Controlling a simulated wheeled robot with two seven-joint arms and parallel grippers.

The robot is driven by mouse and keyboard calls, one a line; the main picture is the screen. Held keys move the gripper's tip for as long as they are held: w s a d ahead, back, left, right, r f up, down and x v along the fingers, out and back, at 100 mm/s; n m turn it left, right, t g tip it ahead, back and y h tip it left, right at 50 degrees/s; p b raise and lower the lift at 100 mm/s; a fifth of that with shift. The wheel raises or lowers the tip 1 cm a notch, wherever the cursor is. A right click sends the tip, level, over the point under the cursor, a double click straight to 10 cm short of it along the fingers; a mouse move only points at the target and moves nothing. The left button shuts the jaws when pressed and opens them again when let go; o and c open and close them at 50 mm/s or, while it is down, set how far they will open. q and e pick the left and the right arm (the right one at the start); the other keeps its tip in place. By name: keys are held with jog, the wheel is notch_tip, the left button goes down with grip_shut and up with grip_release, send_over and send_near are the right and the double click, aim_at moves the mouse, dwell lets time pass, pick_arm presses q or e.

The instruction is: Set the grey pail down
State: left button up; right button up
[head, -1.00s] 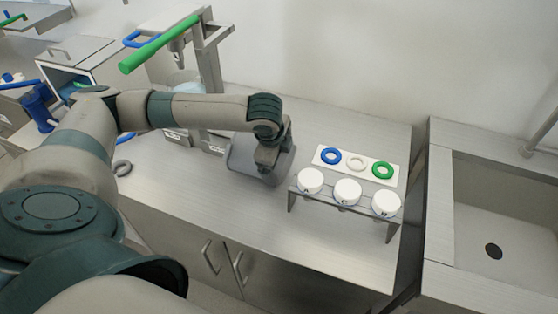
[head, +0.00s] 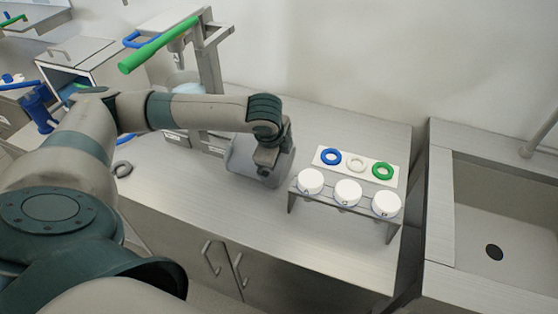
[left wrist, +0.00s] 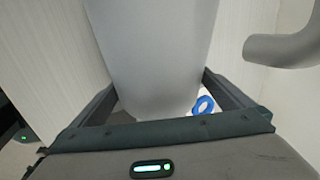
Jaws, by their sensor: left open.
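The grey pail (head: 243,157) stands upright on the steel counter (head: 190,195), left of the small rack. My left gripper (head: 268,163) is at the pail's right side and hides part of it. In the left wrist view the pail's grey wall (left wrist: 150,60) fills the middle, between the two fingers of my left gripper (left wrist: 160,100). The jaws are open around that wall. Whether a finger still touches it, I cannot tell. My right gripper is not in view.
Close on the right, a steel rack (head: 327,203) holds three white-topped jars (head: 347,192). Behind it a white plate (head: 346,171) carries blue, white and green rings. A dispenser with a green lever (head: 160,45) stands back left. A sink (head: 505,215) is far right.

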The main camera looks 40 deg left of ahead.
pick_arm(q)
jog(key=v, duration=1.1)
jog(key=shift+b, duration=0.3)
jog(key=shift+s+r, duration=0.15)
jog(key=shift+r, duration=0.2)
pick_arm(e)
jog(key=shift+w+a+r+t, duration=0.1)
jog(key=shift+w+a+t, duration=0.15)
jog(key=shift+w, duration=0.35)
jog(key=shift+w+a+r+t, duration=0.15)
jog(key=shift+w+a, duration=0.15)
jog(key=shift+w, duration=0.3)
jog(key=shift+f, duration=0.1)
